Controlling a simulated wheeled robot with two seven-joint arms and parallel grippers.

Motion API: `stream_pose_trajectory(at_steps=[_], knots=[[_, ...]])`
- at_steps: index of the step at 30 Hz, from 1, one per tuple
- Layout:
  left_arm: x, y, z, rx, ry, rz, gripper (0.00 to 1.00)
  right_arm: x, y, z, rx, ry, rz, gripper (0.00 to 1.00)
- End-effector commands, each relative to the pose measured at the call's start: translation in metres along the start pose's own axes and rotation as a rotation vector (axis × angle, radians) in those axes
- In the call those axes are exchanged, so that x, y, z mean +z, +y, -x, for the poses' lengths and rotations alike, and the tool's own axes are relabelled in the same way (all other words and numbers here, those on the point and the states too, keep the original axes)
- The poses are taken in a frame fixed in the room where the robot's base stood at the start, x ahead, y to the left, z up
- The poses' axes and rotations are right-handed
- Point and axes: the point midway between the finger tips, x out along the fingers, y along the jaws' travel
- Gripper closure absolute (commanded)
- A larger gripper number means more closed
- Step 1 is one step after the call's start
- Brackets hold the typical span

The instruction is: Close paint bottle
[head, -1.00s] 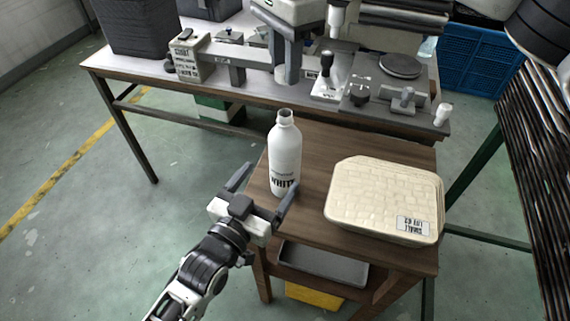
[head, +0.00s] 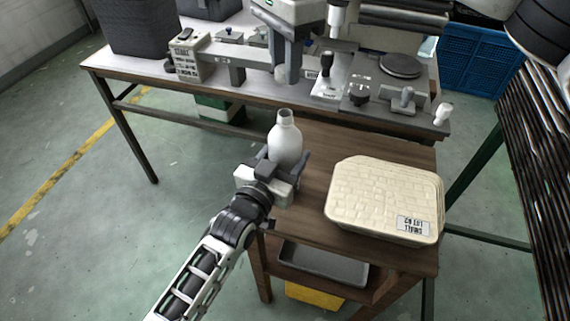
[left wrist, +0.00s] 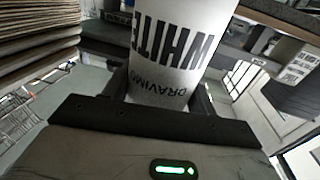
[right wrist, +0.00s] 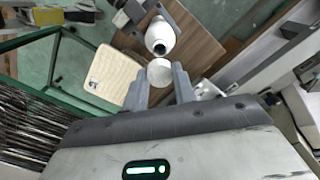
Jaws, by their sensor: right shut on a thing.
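The white paint bottle (head: 285,138) stands upright on the small wooden table, its neck open. Its mouth also shows in the right wrist view (right wrist: 160,45). My left gripper (head: 284,157) is open around the bottle body, one finger on each side. In the left wrist view the bottle (left wrist: 172,50) with its "WHITE" label is between the fingers. My right gripper (head: 285,66) is shut on a round white cap (right wrist: 160,72), which shows in the head view as a pale piece (head: 281,75). It is above and behind the bottle, apart from it.
A grey tray (head: 322,262) is on the shelf below. A workbench (head: 140,80) with equipment stands behind. A pipe rack (head: 545,170) is at the right.

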Motion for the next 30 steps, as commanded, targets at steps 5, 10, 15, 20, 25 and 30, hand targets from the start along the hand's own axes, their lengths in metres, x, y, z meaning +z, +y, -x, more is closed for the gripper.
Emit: stream_pose_trajectory(at_steps=[5, 10, 15, 20, 25, 30], knots=[[0.000, 0.000, 0.000, 0.000, -0.001, 0.000, 0.84, 0.000, 0.000, 0.000, 0.000, 0.000, 0.000, 0.94], [0.000, 0.000, 0.000, 0.000, -0.001, -0.001, 0.83, 0.000, 0.000, -0.013, 0.003, -0.001, 0.000, 0.94], [0.000, 0.000, 0.000, 0.000, -0.001, -0.001, 0.83, 0.001, 0.001, -0.038, 0.002, -0.001, 0.001, 0.94], [0.000, 0.000, 0.001, 0.000, -0.001, -0.001, 0.83, 0.001, 0.000, -0.051, -0.001, 0.000, 0.001, 0.94], [0.001, 0.000, 0.001, 0.000, -0.001, -0.001, 0.83, 0.001, 0.000, -0.050, -0.001, 0.000, 0.000, 0.94], [0.001, 0.000, 0.001, 0.000, -0.002, -0.001, 0.83, 0.001, 0.000, -0.050, -0.001, 0.000, 0.000, 0.94]])
